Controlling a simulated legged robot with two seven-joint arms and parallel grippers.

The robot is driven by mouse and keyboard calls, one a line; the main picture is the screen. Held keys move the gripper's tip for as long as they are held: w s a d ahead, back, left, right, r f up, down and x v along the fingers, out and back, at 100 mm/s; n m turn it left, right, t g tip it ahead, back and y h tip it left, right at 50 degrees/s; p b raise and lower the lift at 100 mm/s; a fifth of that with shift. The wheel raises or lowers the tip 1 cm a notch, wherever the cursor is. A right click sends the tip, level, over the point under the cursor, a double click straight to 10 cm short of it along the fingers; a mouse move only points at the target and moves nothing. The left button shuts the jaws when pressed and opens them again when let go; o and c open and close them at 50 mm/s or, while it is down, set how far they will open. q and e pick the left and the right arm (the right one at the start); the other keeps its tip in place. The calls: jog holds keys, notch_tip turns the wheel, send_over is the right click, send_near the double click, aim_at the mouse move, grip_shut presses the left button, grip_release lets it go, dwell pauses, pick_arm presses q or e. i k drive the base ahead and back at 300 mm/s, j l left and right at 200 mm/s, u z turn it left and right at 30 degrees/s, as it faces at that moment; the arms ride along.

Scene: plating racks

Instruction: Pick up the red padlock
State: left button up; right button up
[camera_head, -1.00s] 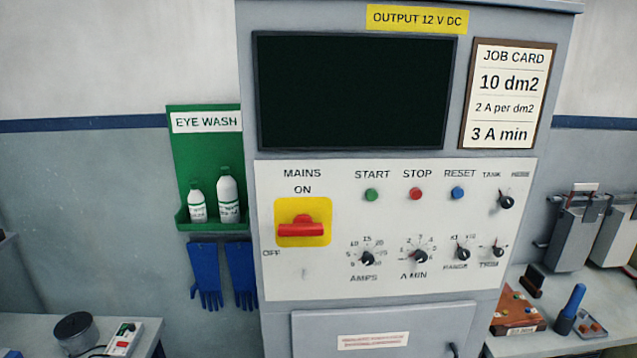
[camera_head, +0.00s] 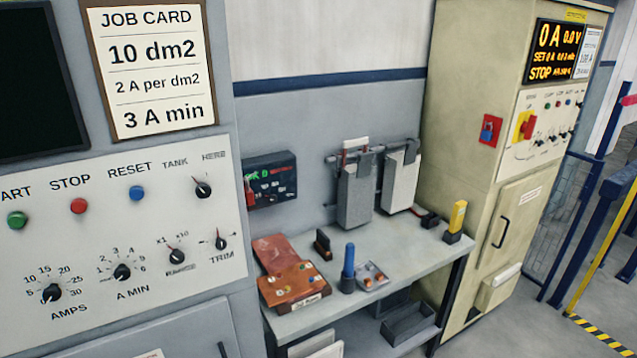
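A small red shape (camera_head: 249,190) hangs at the left side of a dark wall board (camera_head: 271,178) above the bench. It may be the red padlock, but it is too small to tell for sure. A red plate (camera_head: 490,130) with a blue item on it is fixed to the side of the cream cabinet (camera_head: 470,110). No gripper shows in the view.
A grey bench (camera_head: 415,250) carries a brown box (camera_head: 293,287), a blue-handled tool (camera_head: 348,262), a small tray (camera_head: 371,277) and a yellow item (camera_head: 457,218). A grey control cabinet (camera_head: 130,250) fills the left. Floor is open at right.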

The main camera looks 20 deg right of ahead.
aim_at(249, 194)
jog(key=i+l+u, duration=0.2)
jog(key=l+u, duration=0.15)
jog(key=i+l+u, duration=0.1)
jog(key=l+u, duration=0.25)
jog(key=l, duration=0.2)
jog(key=l+u, duration=0.35)
jog(key=l, duration=0.15)
jog(key=i, duration=0.05)
